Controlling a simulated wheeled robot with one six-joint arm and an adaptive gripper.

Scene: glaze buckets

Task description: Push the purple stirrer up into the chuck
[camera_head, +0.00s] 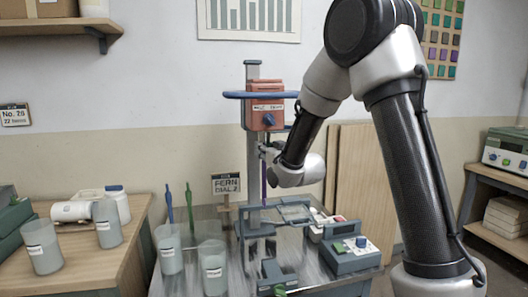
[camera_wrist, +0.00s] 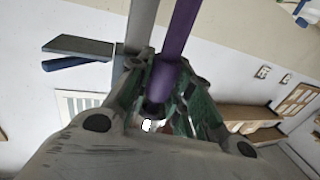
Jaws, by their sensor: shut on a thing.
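The purple stirrer (camera_head: 264,184) stands upright beside the metal column of the mixing stand, below its orange motor head (camera_head: 264,110). In the wrist view the purple stirrer (camera_wrist: 180,32) runs between the green fingers of my gripper (camera_wrist: 162,82), which is shut on it. In the head view my gripper (camera_head: 266,150) is at the column, under the motor head, and is small and partly hidden. I cannot make out the chuck clearly, nor whether the stirrer's top touches it.
The stand's column (camera_head: 253,165) is close to my gripper. A blue bar (camera_head: 262,95) crosses the motor head. Below are a blue-grey frame (camera_head: 275,217) and a control box (camera_head: 350,254). Grey buckets (camera_head: 170,250) and a green stirrer (camera_head: 189,205) are at left.

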